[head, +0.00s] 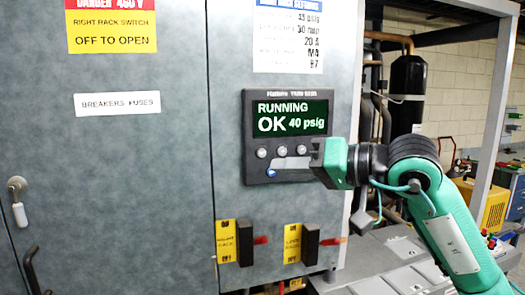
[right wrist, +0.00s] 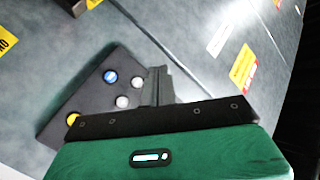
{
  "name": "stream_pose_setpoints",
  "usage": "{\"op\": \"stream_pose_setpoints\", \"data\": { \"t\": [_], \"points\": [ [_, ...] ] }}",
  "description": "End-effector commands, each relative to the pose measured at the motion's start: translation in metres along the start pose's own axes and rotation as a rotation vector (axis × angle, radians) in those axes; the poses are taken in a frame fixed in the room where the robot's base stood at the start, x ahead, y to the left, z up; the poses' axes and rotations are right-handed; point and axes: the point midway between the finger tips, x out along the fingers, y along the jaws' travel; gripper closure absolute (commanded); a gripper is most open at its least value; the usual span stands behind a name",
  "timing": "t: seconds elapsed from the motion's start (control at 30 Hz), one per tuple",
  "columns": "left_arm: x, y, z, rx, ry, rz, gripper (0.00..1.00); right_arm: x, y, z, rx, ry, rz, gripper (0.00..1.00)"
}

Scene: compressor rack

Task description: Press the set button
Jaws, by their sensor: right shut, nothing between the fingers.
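A dark controller panel (head: 250,120) is mounted on the grey cabinet. Its screen (head: 290,117) reads "RUNNING OK 40 psig". Below the screen is a row of round pale buttons (head: 282,151), with a small blue mark (head: 271,172) underneath. The labels are too small to read, so I cannot tell which is the set button. My right gripper (head: 314,160) is at the panel's lower right and hides that corner. In the right wrist view its shut, empty fingers (right wrist: 158,78) are beside the panel's blue (right wrist: 110,76), grey (right wrist: 122,101) and yellow (right wrist: 73,118) buttons. I cannot tell whether they touch. My left gripper is out of view.
Two black switch handles with yellow tags, one at the left (head: 245,243) and one at the right (head: 310,243), project below the panel. A door handle (head: 18,200) is at far left. A metal frame post (head: 497,95) and a black cylinder (head: 408,90) stand at right.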

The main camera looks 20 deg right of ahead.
Motion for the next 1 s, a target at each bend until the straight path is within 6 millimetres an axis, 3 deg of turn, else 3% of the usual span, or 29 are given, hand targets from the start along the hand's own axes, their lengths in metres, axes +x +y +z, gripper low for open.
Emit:
{"op": "stream_pose_setpoints", "data": {
  "t": [0.27,0.5,1.0],
  "points": [
    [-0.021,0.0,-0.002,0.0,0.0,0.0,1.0,0.029,0.019,-0.022,0.005,-0.003,-0.001,1.0],
    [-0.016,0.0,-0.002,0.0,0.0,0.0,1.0,0.044,0.032,-0.031,0.001,-0.001,-0.001,1.0],
    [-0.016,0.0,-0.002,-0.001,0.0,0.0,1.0,0.048,0.034,-0.034,0.0,-0.001,-0.002,1.0]
  ]
}}
